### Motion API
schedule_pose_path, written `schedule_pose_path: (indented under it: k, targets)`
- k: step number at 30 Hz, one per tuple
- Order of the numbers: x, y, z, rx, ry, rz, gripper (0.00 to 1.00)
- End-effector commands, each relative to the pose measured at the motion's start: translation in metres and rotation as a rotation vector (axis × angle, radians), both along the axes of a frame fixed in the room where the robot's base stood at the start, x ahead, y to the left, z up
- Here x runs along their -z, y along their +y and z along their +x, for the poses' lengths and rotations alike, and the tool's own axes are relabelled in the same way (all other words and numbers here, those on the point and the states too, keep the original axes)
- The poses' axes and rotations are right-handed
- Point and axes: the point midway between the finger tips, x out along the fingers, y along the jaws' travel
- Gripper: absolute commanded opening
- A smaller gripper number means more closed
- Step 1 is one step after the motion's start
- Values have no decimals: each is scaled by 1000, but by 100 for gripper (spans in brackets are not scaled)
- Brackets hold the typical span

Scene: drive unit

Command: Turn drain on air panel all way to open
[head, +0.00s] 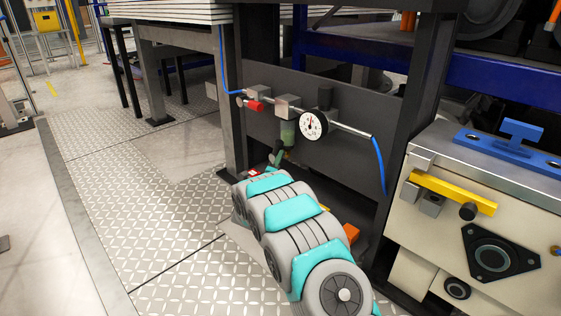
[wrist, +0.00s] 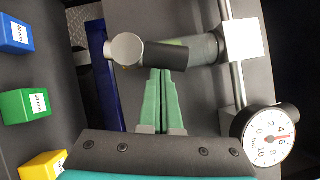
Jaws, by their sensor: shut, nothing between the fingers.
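The air panel (head: 345,165) is a dark plate with a pipe run across it in the head view. A greenish filter bowl (head: 287,135) hangs below a metal block (head: 288,107). In the wrist view the bowl (wrist: 203,48) lies sideways, with the drain, a black cylinder (wrist: 166,56) with a silver round end (wrist: 126,50), at its left. My gripper (wrist: 161,72) has its green fingers together and empty, tips at the drain's black part; I cannot tell whether they touch. In the head view my gripper (head: 277,154) is small, just below the bowl.
A round pressure gauge (head: 313,125) sits right of the bowl, and a red valve handle (head: 254,105) to its left. Blue (wrist: 14,34), green (wrist: 25,105) and yellow (wrist: 44,166) labelled blocks show in the wrist view. A cream machine (head: 480,215) stands at right.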

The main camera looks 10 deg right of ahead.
Motion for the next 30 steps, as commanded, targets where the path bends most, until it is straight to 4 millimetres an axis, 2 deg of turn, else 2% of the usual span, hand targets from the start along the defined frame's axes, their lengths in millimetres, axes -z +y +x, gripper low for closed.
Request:
schedule_pose_path:
  k: [6,30]
  targets:
    - [-8,3,4,1,110,-80,0]
    - [-11,6,8,1,108,-78,0]
